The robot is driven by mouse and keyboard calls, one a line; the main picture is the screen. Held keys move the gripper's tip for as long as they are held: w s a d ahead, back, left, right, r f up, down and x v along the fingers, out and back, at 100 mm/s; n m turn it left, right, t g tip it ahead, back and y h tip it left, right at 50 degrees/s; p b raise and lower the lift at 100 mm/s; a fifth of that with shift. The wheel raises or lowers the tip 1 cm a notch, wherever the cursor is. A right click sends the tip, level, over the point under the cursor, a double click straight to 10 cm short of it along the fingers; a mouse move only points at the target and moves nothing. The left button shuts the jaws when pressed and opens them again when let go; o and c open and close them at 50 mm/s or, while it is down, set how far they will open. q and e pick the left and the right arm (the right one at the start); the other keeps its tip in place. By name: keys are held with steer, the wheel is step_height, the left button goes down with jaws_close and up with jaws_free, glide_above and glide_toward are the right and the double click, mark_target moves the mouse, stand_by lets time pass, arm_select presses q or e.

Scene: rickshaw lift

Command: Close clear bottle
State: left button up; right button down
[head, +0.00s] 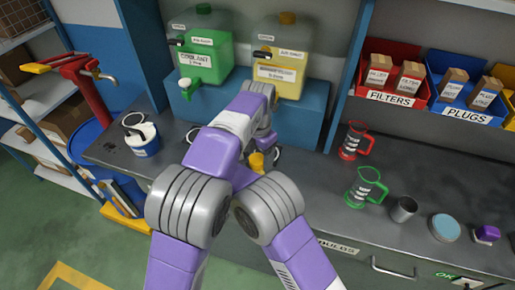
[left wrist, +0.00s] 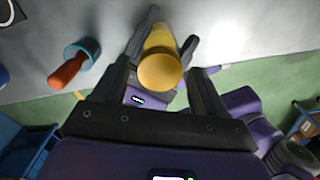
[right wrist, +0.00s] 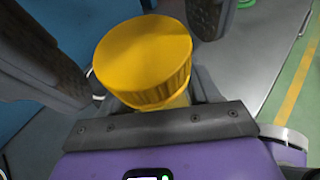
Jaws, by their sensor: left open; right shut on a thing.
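A yellow cap (right wrist: 143,60) fills the middle of the right wrist view. The cap also shows in the left wrist view (left wrist: 160,71), at the near end of a yellowish cylindrical body (left wrist: 161,40), which looks like the bottle. In the head view it is a small yellow shape (head: 257,162) beside my arms. My right gripper is shut on this yellow-capped bottle; its dark fingers flank the body. My left gripper (left wrist: 163,85) is open, its fingers on either side of the cap with gaps. The arms hide most of the bottle, and I cannot tell how tightly the cap sits.
A green jug (head: 365,188), a red jug (head: 354,140) and a grey cup (head: 403,209) stand right on the grey bench (head: 330,210). Green (head: 205,50) and yellow (head: 283,60) canisters stand behind on a blue block. A white-topped blue container (head: 142,140) is at left.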

arm_select(q)
steer(key=c, duration=1.1)
steer(key=m, duration=0.4)
steer(key=shift+m, duration=0.4)
steer(key=m, duration=0.4)
steer(key=shift+f+m, duration=0.1)
steer(key=shift+m, duration=0.3)
steer(key=o, duration=1.2)
steer(key=shift+c, duration=0.2)
